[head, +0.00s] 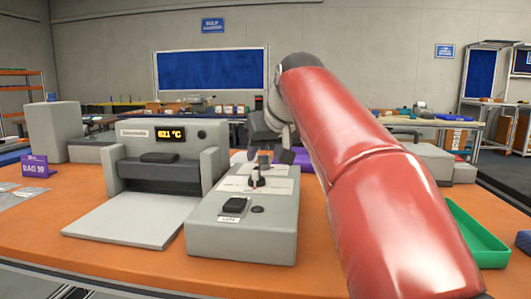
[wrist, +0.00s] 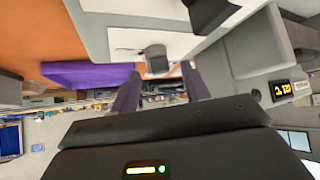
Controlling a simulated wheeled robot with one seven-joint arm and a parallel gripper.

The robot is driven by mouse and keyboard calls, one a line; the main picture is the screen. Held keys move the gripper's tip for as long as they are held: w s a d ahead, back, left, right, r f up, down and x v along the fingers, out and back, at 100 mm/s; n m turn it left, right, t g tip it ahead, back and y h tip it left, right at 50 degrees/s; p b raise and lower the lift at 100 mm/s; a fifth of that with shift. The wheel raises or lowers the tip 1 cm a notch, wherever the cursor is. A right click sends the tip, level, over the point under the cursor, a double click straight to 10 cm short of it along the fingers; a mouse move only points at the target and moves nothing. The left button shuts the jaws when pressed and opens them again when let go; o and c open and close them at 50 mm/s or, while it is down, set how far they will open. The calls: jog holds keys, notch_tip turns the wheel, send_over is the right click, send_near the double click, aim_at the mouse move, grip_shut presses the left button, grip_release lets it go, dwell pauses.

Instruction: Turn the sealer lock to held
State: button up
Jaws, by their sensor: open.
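The sealer (head: 160,150) is a grey machine on the orange table at left, its lit display (head: 168,134) reading about 021 °C. Beside it stands a grey control box (head: 240,240) with a pale top panel. A small upright lock knob (head: 254,178), dark with a pale part, stands on that panel; its setting is too small to read. In the wrist view my gripper (wrist: 159,84) is open, fingers apart, with a grey knob-like part (wrist: 156,58) near the gap; contact cannot be told.
A black switch (head: 235,204) and a small round button (head: 257,210) sit on the box's front. A green tray (head: 478,236) is at right. Bare orange table shows at front left.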

jog(key=shift+w+f, duration=0.2)
jog(key=shift+f, duration=0.05)
jog(key=c, duration=1)
jog(key=shift+a+m, duration=0.1)
jog(key=shift+m, duration=0.2)
jog(key=shift+a+m+h+b, duration=0.15)
jog(key=shift+m+h+b, duration=0.3)
jog(key=shift+m+h, duration=0.75)
jog(key=shift+a+m+h, duration=0.1)
jog(key=shift+m+h, duration=1)
jog(key=shift+m, duration=0.3)
